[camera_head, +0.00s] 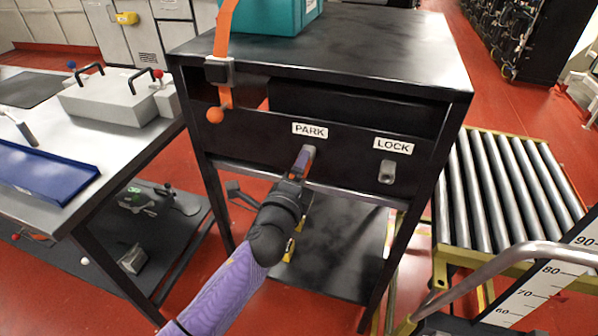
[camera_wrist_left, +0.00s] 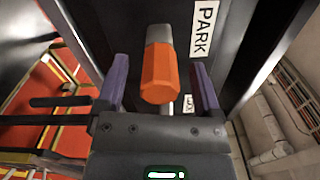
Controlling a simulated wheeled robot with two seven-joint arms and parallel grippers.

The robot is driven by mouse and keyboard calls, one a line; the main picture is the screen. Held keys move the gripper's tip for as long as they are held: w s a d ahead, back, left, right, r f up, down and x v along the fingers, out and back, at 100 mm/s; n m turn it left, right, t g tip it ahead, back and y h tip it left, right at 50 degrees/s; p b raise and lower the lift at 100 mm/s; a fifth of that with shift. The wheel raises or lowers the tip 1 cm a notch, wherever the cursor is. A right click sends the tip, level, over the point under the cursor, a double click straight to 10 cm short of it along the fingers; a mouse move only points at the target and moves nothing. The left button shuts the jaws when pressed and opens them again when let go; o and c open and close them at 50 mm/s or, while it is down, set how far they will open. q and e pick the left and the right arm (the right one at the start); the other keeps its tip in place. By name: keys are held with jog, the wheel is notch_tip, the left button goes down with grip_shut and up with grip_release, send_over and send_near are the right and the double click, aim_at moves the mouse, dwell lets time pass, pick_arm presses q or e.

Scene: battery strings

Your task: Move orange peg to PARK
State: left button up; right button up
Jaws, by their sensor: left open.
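The orange peg (camera_wrist_left: 160,78) sits in a grey metal socket (camera_wrist_left: 158,33) beside the PARK label (camera_wrist_left: 205,28) in the left wrist view. In the head view the PARK label (camera_head: 310,130) is on the dark front panel, with the socket just below it, largely covered by my gripper. My left gripper (camera_head: 303,162) is at that socket. In the wrist view its purple fingers (camera_wrist_left: 159,68) stand open on either side of the peg, with gaps visible. The LOCK socket (camera_head: 387,172) under the LOCK label (camera_head: 393,146) is grey and shows no peg. My right gripper is out of view.
An orange lever (camera_head: 222,45) with a ball end hangs at the panel's left. A teal box (camera_head: 268,16) stands on the black stand (camera_head: 340,45). A bench with a blue tray (camera_head: 40,172) is left; a roller conveyor (camera_head: 510,185) is right.

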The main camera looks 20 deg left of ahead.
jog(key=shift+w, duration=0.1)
pick_arm(q)
jog(key=s+p, duration=0.1)
jog(key=s, duration=0.9)
jog(key=shift+a+p, duration=0.15)
jog(key=shift+p, duration=0.15)
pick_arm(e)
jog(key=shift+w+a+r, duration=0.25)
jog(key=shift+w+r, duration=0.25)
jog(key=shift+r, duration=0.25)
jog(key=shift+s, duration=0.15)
